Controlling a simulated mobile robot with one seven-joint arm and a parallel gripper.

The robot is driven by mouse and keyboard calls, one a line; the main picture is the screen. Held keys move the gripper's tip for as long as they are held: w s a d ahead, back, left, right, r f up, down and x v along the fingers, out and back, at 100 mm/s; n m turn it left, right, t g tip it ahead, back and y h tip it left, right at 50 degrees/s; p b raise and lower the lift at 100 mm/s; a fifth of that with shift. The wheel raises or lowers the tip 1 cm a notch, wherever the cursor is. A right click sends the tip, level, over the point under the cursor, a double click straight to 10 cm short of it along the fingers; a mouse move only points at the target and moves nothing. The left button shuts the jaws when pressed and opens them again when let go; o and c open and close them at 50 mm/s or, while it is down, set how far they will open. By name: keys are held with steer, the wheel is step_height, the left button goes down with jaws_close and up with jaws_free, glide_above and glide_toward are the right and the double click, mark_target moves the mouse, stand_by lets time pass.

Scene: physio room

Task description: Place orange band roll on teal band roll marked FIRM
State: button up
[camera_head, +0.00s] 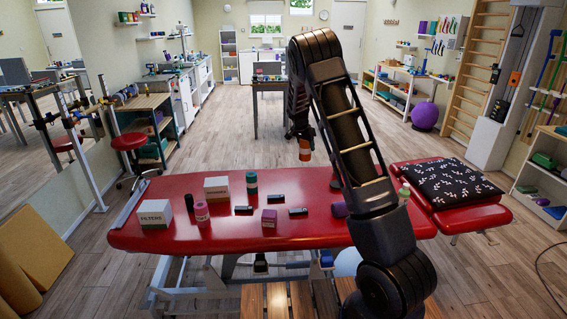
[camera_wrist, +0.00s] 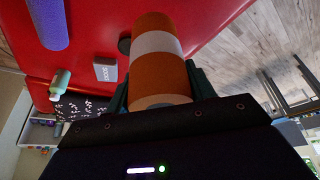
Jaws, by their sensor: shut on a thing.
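My gripper (camera_head: 303,135) is shut on the orange band roll (camera_head: 305,152), which hangs below it, above and behind the far edge of the red table. In the wrist view the orange roll (camera_wrist: 158,72), with a white label band, sits between my gripper's fingers (camera_wrist: 160,90). The teal band roll (camera_head: 252,183) stands upright on the red table, left of the held roll and apart from it. Its pale band shows, but I cannot read any marking. Nothing is seen on top of it.
A patterned cushion (camera_head: 450,186) lies right.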

steer(key=w+a+r+n, duration=0.1)
steer(key=w+a+r, duration=0.15)
steer(key=a, duration=0.55)
steer(key=w+a+r+n, duration=0.1)
steer(key=a+r, duration=0.3)
steer(key=a, duration=0.4)
step_height(320, 180, up, 4)
steer(key=n+y, duration=0.1)
steer(key=n, duration=0.1)
glide_above(252, 173)
steer(key=shift+t, duration=0.5)
step_height(252, 173, down, 20)
steer(key=shift+s+r, duration=0.1)
steer(key=shift+r, duration=0.1)
steer(key=o, duration=1.3)
steer(key=shift+f, duration=0.15)
steer(key=v, duration=1.2)
steer(key=shift+r, duration=0.25)
